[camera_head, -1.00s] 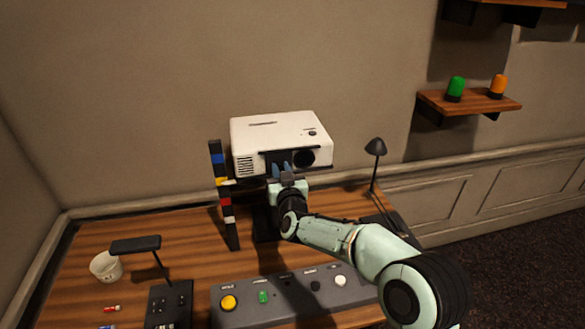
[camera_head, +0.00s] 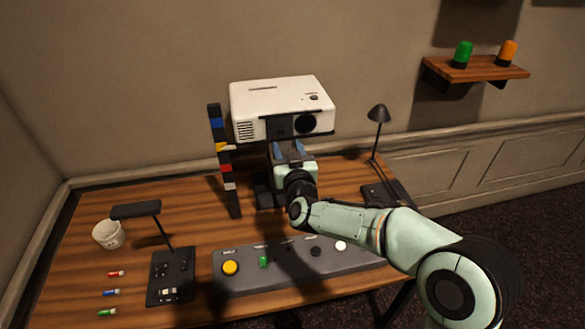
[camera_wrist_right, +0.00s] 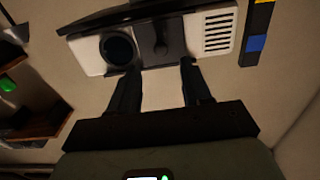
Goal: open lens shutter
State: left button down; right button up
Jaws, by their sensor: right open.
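The white projector (camera_head: 275,97) stands on a dark support above the desk. Its round dark lens (camera_head: 305,123) shows uncovered at the right of the front face. The dark shutter plate (camera_head: 280,127) sits beside the lens, on the vent side. In the right wrist view, the lens (camera_wrist_right: 117,48) and the shutter's small handle (camera_wrist_right: 161,46) both show, side by side. My right gripper (camera_head: 288,148) is just below the projector's front. In the wrist view its fingers (camera_wrist_right: 160,72) are apart and empty, short of the handle. My left gripper is out of view.
A control panel (camera_head: 290,277) with buttons lies at the desk's front. A colour-banded post (camera_head: 228,170) stands close left of the projector.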

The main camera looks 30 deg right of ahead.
jog(key=v, duration=0.7)
jog(key=shift+b, duration=0.45)
jog(key=shift+w, duration=0.1)
